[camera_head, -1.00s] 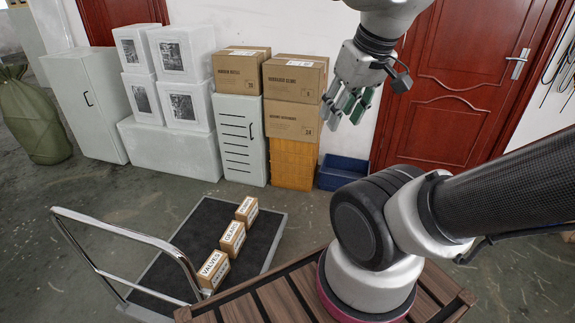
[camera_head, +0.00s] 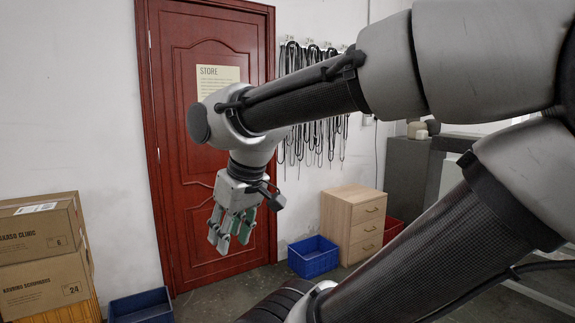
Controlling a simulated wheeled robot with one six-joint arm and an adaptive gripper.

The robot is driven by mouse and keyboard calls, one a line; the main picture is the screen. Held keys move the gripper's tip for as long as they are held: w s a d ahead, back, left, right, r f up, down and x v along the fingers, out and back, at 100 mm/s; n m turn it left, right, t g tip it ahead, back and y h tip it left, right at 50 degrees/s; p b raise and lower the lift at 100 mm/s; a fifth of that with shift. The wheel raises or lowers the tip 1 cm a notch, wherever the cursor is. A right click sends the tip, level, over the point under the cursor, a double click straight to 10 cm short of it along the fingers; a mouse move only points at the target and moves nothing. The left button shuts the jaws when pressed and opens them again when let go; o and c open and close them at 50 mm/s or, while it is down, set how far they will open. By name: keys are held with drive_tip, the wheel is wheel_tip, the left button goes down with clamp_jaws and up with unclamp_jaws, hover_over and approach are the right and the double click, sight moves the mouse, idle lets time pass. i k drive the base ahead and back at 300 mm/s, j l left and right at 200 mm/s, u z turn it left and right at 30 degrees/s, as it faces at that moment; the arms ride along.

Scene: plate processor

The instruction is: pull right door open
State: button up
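The red panelled door (camera_head: 185,150) stands shut in its red frame, left of centre in the head view. A cream sign reading STORE (camera_head: 215,77) is on its upper part. My arm covers part of the door's middle and right side, and I see no handle on it. My gripper (camera_head: 231,236) hangs in front of the door's lower right part with its fingers pointing down. The fingers are apart with nothing between them. I cannot tell the exact distance between gripper and door.
Cardboard boxes (camera_head: 42,272) and a blue bin (camera_head: 140,307) stand left of the door. Another blue bin (camera_head: 313,257) and a wooden drawer cabinet (camera_head: 353,224) stand to its right. Black cables (camera_head: 328,140) hang on the wall. A grey counter (camera_head: 408,180) is farther right.

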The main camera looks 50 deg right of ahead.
sight(196, 52)
drive_tip(key=z, duration=1.05)
drive_tip(key=i+j, duration=0.1)
drive_tip(key=i, duration=0.45)
drive_tip(key=i+j, duration=0.1)
drive_tip(key=i, duration=0.5)
drive_tip(key=i+j+z, duration=0.1)
drive_tip(key=i, duration=0.45)
drive_tip(key=i+j, duration=0.15)
drive_tip(key=i, duration=0.45)
drive_tip(key=i+j+z, duration=0.1)
drive_tip(key=i, duration=0.45)
drive_tip(key=i+j, duration=0.25)
drive_tip(key=i, duration=0.3)
